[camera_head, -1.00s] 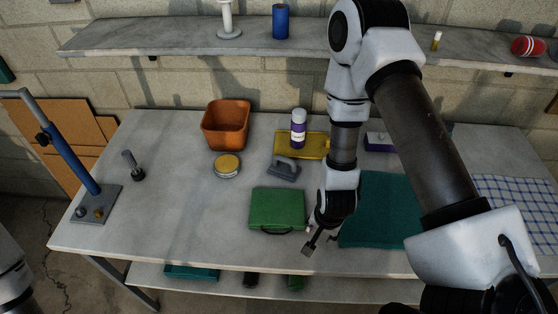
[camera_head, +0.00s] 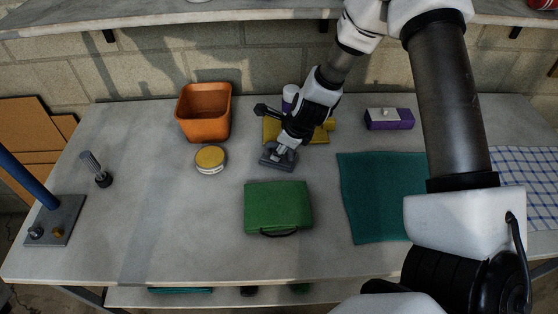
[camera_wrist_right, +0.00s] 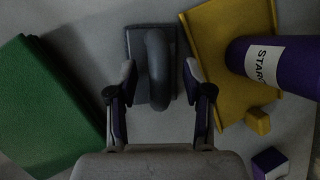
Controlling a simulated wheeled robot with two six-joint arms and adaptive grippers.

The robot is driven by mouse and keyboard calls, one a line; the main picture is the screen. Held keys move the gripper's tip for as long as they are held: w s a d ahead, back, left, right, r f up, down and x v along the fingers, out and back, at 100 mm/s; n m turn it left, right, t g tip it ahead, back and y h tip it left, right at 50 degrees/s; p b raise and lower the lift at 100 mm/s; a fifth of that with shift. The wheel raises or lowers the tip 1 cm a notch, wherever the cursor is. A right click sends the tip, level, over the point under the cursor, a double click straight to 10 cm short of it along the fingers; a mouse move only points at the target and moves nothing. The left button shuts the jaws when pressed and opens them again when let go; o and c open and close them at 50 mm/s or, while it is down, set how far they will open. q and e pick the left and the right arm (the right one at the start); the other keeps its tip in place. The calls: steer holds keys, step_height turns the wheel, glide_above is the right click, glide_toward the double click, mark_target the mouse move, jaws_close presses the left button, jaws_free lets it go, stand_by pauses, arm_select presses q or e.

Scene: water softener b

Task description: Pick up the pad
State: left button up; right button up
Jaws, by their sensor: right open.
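The pad (camera_head: 270,160) is a small grey block with a curved grey handle on top, lying on the table behind the green case. It also shows at the top middle of the right wrist view (camera_wrist_right: 138,52), handle upward. My right gripper (camera_head: 284,150) is open right over the pad and partly hides it in the head view. In the right wrist view, one finger is on each side of the handle, with gaps visible between the fingers and the handle. I cannot tell the exact height of the fingertips. My left gripper is not in view.
A green case (camera_head: 279,208) lies in front of the pad. A yellow flat piece (camera_wrist_right: 225,45) with a purple bottle (camera_wrist_right: 280,65) is close on the other side. A round tin (camera_head: 210,159) and an orange bin (camera_head: 204,112) stand left.

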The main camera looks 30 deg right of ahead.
steer(key=shift+w+f, duration=0.3)
steer(key=shift+w, duration=0.1)
steer(key=shift+s+r, duration=0.25)
steer(key=shift+s, duration=0.15)
jaws_close()
steer(key=shift+w, duration=0.1)
step_height(320, 180, up, 10)
steer(key=p, duration=0.7)
steer(key=shift+w+f, duration=0.1)
steer(key=shift+f, duration=0.05)
